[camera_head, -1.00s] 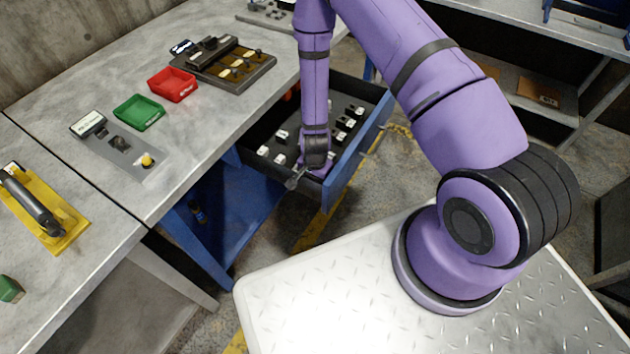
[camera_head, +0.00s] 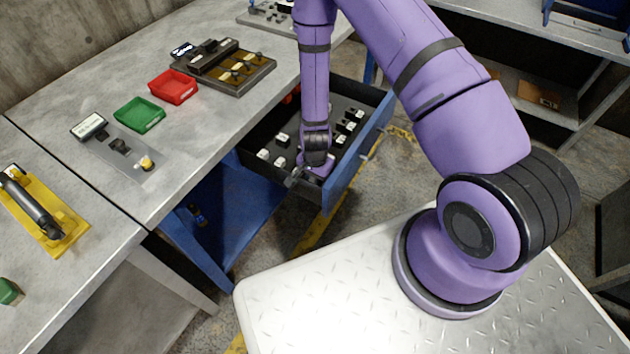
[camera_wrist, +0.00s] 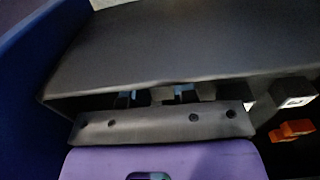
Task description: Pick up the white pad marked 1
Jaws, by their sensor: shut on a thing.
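My gripper (camera_head: 297,176) is low at the near end of the open drawer (camera_head: 372,136), close to its floor. In the wrist view my gripper's dark body fills much of the picture, and its jaws are shut on a small piece that is mostly hidden. Pale bits show in the gap beneath the dark part. Several small white pads on black pieces stand in the drawer, such as one at the left (camera_head: 263,154) and one at the right (camera_head: 359,113). A white-topped pad (camera_wrist: 296,101) with a small dark mark stands right of the gripper. I cannot read any number.
The bench holds a red tray (camera_head: 173,86), a green tray (camera_head: 139,114) and a dark fixture (camera_head: 228,66). The drawer's far middle is clear.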

